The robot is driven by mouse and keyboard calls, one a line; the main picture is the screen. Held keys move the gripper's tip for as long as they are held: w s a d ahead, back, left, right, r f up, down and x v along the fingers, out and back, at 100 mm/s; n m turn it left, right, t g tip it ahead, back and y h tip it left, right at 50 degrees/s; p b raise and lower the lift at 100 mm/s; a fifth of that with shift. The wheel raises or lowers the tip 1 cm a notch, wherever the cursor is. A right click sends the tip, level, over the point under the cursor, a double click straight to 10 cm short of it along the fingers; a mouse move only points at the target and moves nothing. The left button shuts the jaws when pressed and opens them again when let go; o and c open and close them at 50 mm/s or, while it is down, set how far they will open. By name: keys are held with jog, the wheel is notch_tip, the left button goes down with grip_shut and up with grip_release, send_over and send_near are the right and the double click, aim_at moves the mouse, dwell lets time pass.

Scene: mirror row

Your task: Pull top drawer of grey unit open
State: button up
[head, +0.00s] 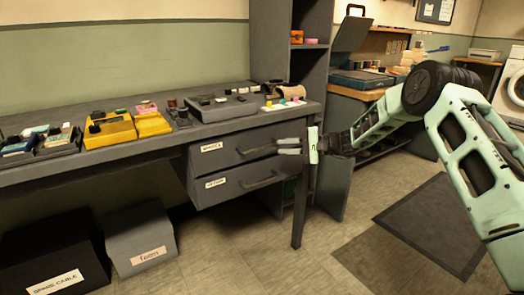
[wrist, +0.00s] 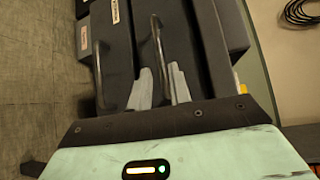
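The grey drawer unit hangs under the desk with two drawers. The top drawer (head: 225,150) has a white label and a bar handle (head: 258,149); I cannot tell any gap around its front. The lower drawer (head: 222,187) has its own label and handle and looks closed. My gripper (head: 288,146) is at the right end of the top drawer's handle. In the wrist view the top handle (wrist: 157,48) runs between my two fingers (wrist: 160,85), which stand apart. The lower handle (wrist: 98,72) lies left of them. Firm contact with the handle cannot be seen.
The desk top (head: 60,170) above holds yellow trays (head: 110,130) and a grey box (head: 222,106). A desk leg (head: 300,205) stands just right of the drawers. The floor in front of the drawers is clear.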

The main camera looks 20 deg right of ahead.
aim_at(265, 147)
jog(key=b+x, duration=0.1)
jog(key=x, duration=0.7)
jog(key=shift+a, duration=0.1)
grip_shut()
